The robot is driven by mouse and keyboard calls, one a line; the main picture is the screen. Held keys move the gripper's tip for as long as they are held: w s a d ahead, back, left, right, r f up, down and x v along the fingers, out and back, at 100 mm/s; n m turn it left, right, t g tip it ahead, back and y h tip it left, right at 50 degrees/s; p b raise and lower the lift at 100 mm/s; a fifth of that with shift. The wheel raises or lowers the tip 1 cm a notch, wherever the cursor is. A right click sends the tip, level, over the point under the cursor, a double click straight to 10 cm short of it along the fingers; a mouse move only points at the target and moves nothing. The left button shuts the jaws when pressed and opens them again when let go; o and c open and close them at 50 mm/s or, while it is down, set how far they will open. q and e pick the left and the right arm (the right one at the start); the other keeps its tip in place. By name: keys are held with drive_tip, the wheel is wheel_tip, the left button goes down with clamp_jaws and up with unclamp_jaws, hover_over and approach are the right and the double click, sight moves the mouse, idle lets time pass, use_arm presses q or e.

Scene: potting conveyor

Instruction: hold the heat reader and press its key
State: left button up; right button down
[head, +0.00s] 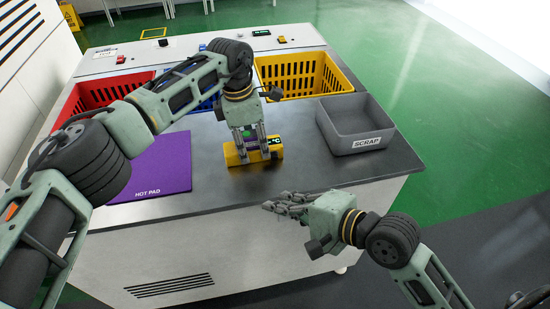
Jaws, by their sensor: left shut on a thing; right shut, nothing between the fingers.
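The heat reader (232,158) is a yellow device with a dark display (275,142) showing green marks. It is on the dark worktop near the middle of the head view. My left gripper (249,152) comes down on it from above and is shut on it. A green spot that may be its key (248,133) shows between the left fingers; the fingers partly hide it. My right gripper (268,207) is shut and empty, in front of the worktop's near edge, below and apart from the reader.
A purple hot pad (150,175) lies on the left of the worktop. A grey scrap bin (355,125) stands on the right. Red (78,105) and yellow (325,75) baskets sit behind, with a blue one partly hidden by my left arm. Worktop between reader and scrap bin is clear.

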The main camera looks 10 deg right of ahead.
sight(274, 183)
drive_tip(key=shift+w, duration=0.1)
drive_tip(key=shift+w, duration=4.35)
drive_tip(key=shift+w, duration=0.35)
drive_tip(key=shift+w, duration=0.65)
drive_tip(key=shift+s, duration=1.05)
drive_tip(key=shift+s, duration=0.1)
